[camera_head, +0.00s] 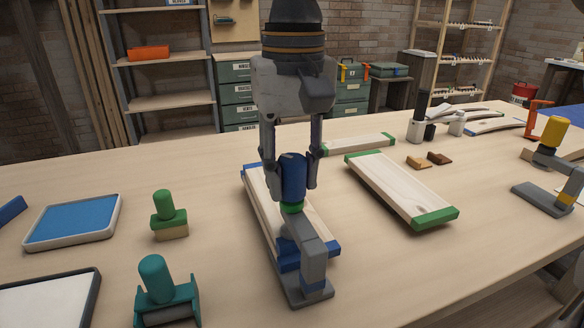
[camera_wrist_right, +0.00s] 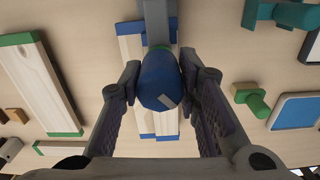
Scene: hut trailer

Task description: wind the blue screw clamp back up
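The blue screw clamp has an upright blue handle (camera_head: 293,178), a green ring under it and a grey frame (camera_head: 313,268). It stands at the near end of a pale board with blue ends (camera_head: 257,205). My right gripper (camera_head: 292,182) points straight down over the clamp, one finger on each side of the handle. In the right wrist view the handle (camera_wrist_right: 158,82) fills the gap between the fingertips (camera_wrist_right: 160,72), which appear to touch its sides. The screw below the handle is mostly hidden. My left gripper is not in view.
A green-ended board (camera_head: 400,188) lies to the right. A yellow-handled clamp (camera_head: 550,140) stands farther right. A green-handled stamp-like piece (camera_head: 168,213), a teal-handled tool (camera_head: 160,290) and a blue pad (camera_head: 75,220) lie left. Bare tabletop surrounds the boards.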

